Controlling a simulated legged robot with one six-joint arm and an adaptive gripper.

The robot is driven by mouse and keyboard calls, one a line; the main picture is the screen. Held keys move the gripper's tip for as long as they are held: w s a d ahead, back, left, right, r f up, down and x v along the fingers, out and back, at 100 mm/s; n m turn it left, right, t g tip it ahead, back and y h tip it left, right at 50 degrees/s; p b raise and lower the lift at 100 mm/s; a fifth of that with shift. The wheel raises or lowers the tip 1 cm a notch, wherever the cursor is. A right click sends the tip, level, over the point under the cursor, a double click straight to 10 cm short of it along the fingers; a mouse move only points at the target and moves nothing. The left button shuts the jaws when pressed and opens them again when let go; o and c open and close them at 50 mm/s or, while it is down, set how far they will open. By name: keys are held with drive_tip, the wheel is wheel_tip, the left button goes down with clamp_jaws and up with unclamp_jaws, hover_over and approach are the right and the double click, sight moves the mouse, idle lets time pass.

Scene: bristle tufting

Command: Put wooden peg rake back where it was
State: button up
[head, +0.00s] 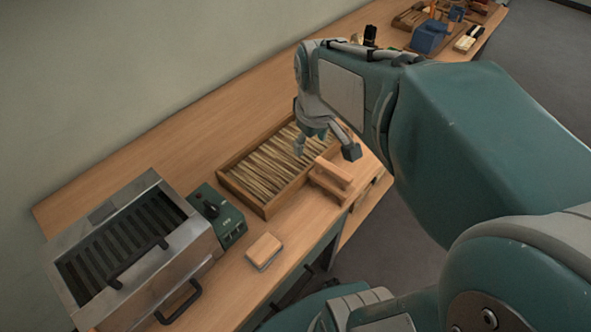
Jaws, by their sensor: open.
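A wooden piece that looks like the peg rake (331,178) sits at the near right side of a shallow wooden tray (266,210). It has a bar on top and a block below; I cannot tell whether it rests on the tray's edge or on the bench beside it. Any pegs are hidden. My gripper (326,150) is open and empty, with its fingers apart just above and behind the rake. One finger is over the tray, the other to the right of the rake. The tray holds many thin, light-coloured strands or sticks.
The wooden bench (190,140) runs along the wall. A metal box with a slatted top (125,240) stands at left, beside a small green control unit (222,218). A wooden block with a grey underside (264,249) lies near the front edge. A blue container (429,37) and tools stand far back.

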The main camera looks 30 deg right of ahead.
drive_tip(key=s+a+r+m+t, duration=0.2)
drive_tip(key=s+a+r+t, duration=0.1)
drive_tip(key=s+a, duration=0.5)
drive_tip(key=shift+s+m+y, duration=0.3)
drive_tip(key=shift+s, duration=0.25)
